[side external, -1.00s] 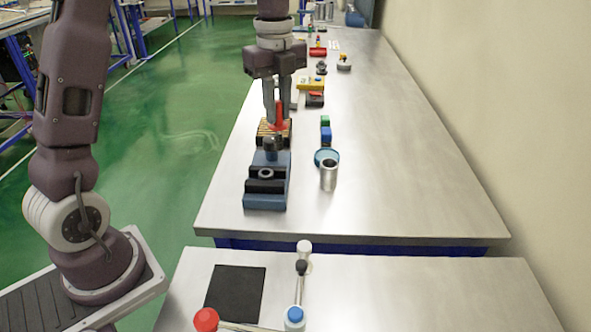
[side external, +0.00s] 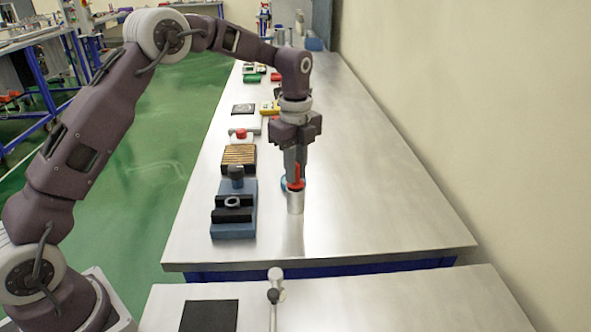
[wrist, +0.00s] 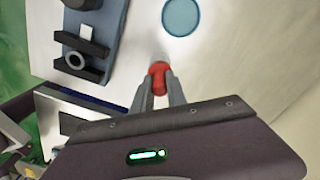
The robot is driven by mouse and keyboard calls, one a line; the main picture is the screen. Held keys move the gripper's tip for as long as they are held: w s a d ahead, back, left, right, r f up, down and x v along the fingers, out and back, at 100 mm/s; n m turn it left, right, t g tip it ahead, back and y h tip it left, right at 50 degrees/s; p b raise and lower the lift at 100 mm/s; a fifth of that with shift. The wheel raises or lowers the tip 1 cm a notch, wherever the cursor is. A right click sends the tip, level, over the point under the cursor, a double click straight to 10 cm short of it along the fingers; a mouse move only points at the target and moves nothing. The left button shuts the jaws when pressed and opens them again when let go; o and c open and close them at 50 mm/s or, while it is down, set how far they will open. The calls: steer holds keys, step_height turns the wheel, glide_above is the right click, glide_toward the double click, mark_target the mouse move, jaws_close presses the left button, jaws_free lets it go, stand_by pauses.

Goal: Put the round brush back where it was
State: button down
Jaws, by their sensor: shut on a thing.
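My gripper (side external: 295,168) points down, shut on the red-handled brush (side external: 294,184), which is upright. In the wrist view the red handle (wrist: 158,77) sits between the two grey fingers (wrist: 157,92). A pale, blurred patch lies just beyond it.
Several small items line the table farther back. The table (side external: 380,200) is clear to the right.

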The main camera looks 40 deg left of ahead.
steer(key=shift+f, duration=0.35)
steer(key=shift+f, duration=0.1)
steer(key=c, duration=1.3)
jaws_free()
steer(key=shift+c, duration=0.2)
step_height(320, 180, up, 13)
